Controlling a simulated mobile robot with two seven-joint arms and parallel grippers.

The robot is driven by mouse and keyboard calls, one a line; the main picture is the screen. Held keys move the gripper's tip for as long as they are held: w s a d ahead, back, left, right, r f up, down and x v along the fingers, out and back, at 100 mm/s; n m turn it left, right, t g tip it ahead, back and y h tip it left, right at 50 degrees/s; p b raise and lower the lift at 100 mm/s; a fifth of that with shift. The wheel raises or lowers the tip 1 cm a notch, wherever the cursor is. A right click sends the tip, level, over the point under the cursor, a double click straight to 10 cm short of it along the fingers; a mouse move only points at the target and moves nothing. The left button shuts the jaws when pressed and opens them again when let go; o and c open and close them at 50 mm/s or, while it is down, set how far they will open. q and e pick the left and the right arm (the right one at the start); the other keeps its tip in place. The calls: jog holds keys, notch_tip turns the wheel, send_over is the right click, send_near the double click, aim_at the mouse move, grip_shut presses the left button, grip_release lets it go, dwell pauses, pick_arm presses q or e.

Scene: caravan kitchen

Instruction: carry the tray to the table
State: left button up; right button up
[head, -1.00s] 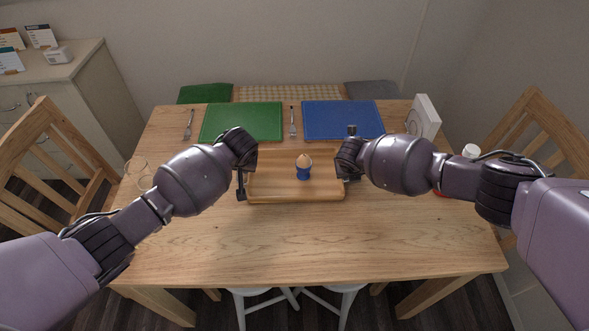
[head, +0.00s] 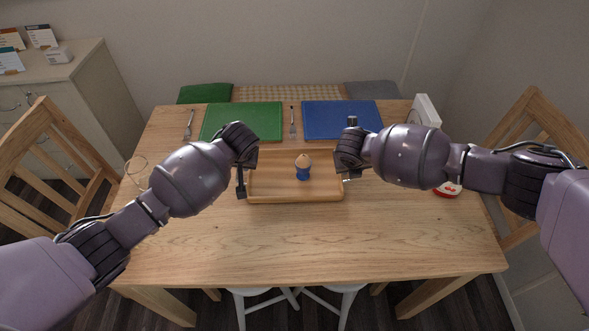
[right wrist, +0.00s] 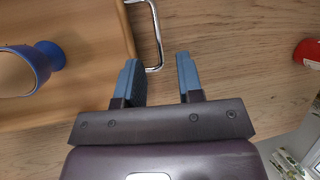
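The wooden tray (head: 295,196) appears to rest flat on the wooden table (head: 300,240). A blue egg cup (head: 303,174) with a brown egg (head: 303,160) stands upright on it. My left gripper (head: 241,188) is at the tray's left edge; its finger gap is hidden. My right gripper (head: 347,178) is at the tray's right end. In the right wrist view my right gripper (right wrist: 160,76) is open, its fingers apart and empty. The tray's metal handle (right wrist: 157,40) lies just beyond the fingertips, close to the left finger. The egg cup also shows there (right wrist: 28,70).
A green placemat (head: 242,121) and a blue placemat (head: 341,119) lie behind the tray, with forks beside them. A red-labelled jar (head: 447,190) and a white upright item (head: 427,110) stand at the right. The table's front is clear. Chairs flank it.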

jog(key=v, duration=0.6)
jog(key=shift+r, duration=0.2)
dwell(0.4)
